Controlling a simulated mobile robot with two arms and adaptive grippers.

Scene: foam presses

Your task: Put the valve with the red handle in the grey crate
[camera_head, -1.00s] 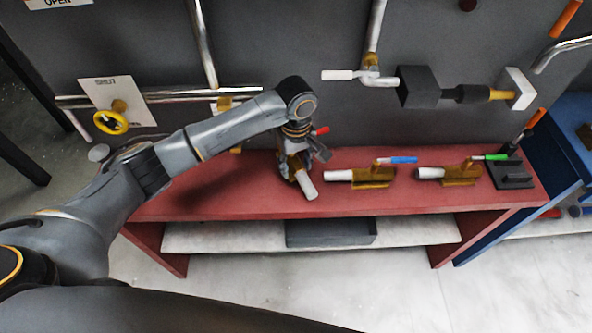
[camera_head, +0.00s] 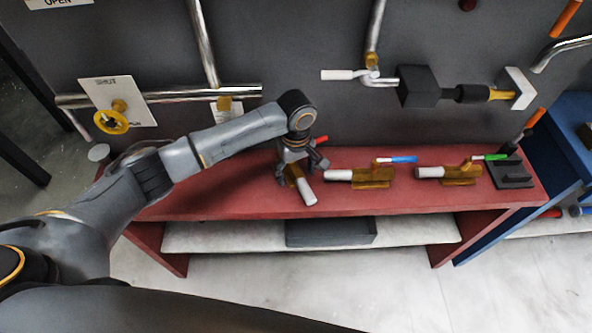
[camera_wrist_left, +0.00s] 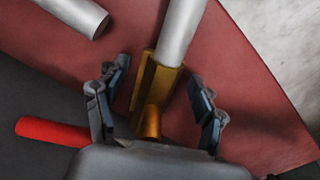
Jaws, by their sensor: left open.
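The valve with the red handle lies on the red bench (camera_head: 400,203); its brass body shows in the left wrist view (camera_wrist_left: 155,88) with a pale pipe end, and the red handle (camera_wrist_left: 52,131) sticks out to the left. In the head view its white end (camera_head: 306,192) shows below my left gripper (camera_head: 296,172). My left gripper is open, its fingers (camera_wrist_left: 158,100) on either side of the brass body, with gaps visible. The grey crate (camera_head: 330,233) sits on the lower shelf under the bench. My right gripper is not in view.
A blue-handled valve (camera_head: 374,174) and a green-handled valve (camera_head: 462,171) lie to the right on the bench, beside a black block (camera_head: 511,175). Pipes and a yellow handwheel (camera_head: 111,121) are on the grey wall behind. The bench top overhangs the crate.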

